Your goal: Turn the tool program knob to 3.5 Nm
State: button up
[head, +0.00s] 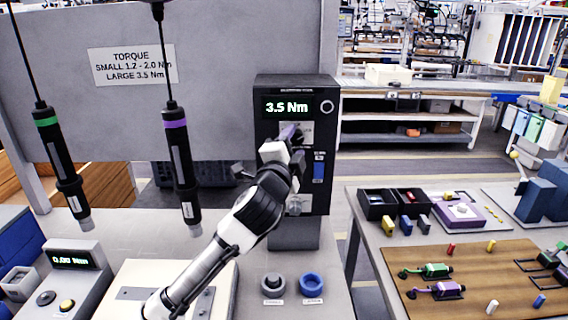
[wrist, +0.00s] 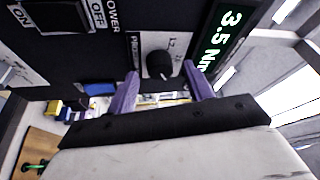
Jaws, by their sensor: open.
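The tool program knob (wrist: 158,64) is a round black knob on a pale plate on the black controller (head: 322,205). In the wrist view it sits just beyond and between my two purple fingertips. My gripper (wrist: 160,78) is open, with a finger to each side of the knob and no clear contact. In the head view my gripper (head: 289,133) is in front of the controller and hides the knob. The controller's display (head: 287,107) reads 3.5 Nm in green. The same display shows in the wrist view (wrist: 222,42).
A green-banded screwdriver (head: 66,165) and a purple-banded screwdriver (head: 181,165) hang to the left. A power switch (wrist: 62,14) and a blue part (wrist: 98,89) are on the controller face. A 0.00 Nm tester (head: 75,262) and a side table (head: 375,250) stand nearby.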

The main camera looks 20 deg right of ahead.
jog(key=b+v, duration=0.4)
jog(key=v, duration=0.8)
jog(key=shift+s+a, duration=0.25)
jog(key=shift+f, duration=0.15)
